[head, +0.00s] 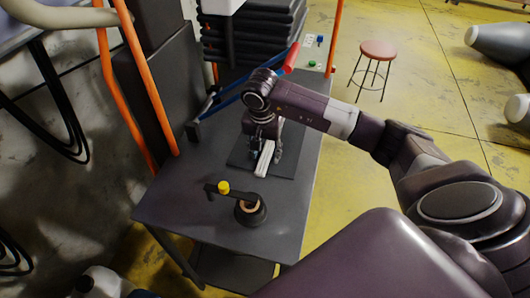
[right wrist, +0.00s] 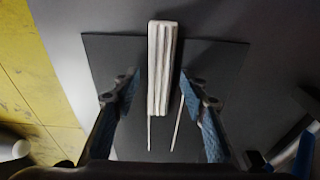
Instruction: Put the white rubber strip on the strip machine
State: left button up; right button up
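The white rubber strip (head: 264,158) lies on a dark mat (head: 288,166) on the grey table; in the right wrist view it is a ridged white bar (right wrist: 163,65) with two thin pale pieces near its lower end. My right gripper (head: 266,150) is low over the mat. Its two blue-padded fingers (right wrist: 160,92) are open, one on each side of the strip, with visible gaps. In the head view the gripper partly hides the strip's far end. A blue lever frame with a red handle (head: 291,58) stands behind; I cannot tell whether it is the strip machine. My left gripper is not in view.
A black holder with a yellow knob (head: 223,187) and a dark cone-shaped roll (head: 250,209) stand at the table's near side. Stacked black slabs (head: 250,35) and orange posts (head: 145,80) border the back and left. A red stool (head: 378,50) stands on open floor.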

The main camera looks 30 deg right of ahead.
aim_at(263, 162)
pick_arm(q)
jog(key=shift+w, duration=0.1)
pick_arm(e)
jog(key=shift+r, duration=0.45)
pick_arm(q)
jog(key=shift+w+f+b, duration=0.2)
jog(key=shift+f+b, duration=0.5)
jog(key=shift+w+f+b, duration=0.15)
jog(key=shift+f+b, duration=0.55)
pick_arm(e)
notch_tip(263, 162, up, 11)
jog(key=s+a, duration=0.1)
jog(key=shift+a, duration=0.15)
